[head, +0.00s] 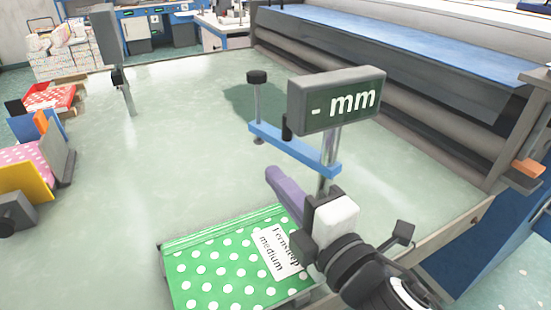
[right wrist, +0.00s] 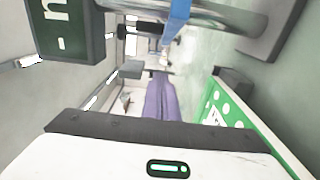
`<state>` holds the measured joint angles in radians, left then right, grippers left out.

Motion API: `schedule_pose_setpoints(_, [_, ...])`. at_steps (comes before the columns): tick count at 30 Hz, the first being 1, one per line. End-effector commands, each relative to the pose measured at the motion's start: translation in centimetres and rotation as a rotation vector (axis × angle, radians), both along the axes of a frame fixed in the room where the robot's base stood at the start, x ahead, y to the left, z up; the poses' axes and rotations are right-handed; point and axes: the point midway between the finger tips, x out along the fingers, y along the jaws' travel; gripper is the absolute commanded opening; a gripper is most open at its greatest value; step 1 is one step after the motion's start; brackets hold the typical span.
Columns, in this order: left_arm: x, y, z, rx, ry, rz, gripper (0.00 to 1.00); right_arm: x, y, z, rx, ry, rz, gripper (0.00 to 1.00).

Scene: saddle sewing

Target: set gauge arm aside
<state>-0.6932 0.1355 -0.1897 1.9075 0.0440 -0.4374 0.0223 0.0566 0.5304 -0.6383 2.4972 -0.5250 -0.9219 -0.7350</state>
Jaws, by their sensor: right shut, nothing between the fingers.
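The gauge arm (head: 275,140) is a blue bar at the right of the green table, with a black-knobbed metal post at its far end and another post at its near end. The grey display (head: 338,100) reading "- mm" stands over the near end. In the right wrist view the blue bar (right wrist: 178,12) is at the top and the display (right wrist: 65,32) at top left. My right gripper (head: 270,173) has its purple fingers shut and empty, just left of the bar's near end and apart from it. The fingers also show in the right wrist view (right wrist: 160,76). My left gripper is out of view.
A green dotted fabric packet (head: 215,275) with a white label lies in front, below my right gripper. A grey panel on a post (head: 110,35) stands at the back left. Bins of coloured fabric (head: 35,165) line the left. The table's middle (head: 180,130) is clear.

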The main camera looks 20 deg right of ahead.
Motion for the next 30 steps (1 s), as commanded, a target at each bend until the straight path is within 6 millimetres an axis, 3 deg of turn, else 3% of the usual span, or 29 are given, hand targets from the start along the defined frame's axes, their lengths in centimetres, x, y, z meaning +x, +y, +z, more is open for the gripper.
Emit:
schedule_pose_setpoints(1, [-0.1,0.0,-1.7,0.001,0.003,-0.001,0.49,0.6,0.1,-0.6,0.005,-0.007,-0.002,0.00])
schedule_pose_setpoints(6, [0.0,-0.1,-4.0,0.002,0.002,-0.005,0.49,2.0,0.5,-0.6,0.002,-0.007,0.002,0.00])
schedule_pose_setpoints(14, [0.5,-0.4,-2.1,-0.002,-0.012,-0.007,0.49,7.3,1.7,0.1,0.000,0.001,0.000,0.00])
schedule_pose_setpoints(16, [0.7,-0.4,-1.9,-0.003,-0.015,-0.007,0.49,7.6,0.2,-0.1,-0.007,0.003,-0.002,0.00])
schedule_pose_setpoints(21, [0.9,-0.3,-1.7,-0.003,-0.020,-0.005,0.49,8.4,-1.4,0.0,-0.002,0.001,0.000,0.00])
schedule_pose_setpoints(30, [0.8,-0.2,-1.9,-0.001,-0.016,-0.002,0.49,8.7,-1.9,-0.1,0.001,0.002,0.002,0.00])
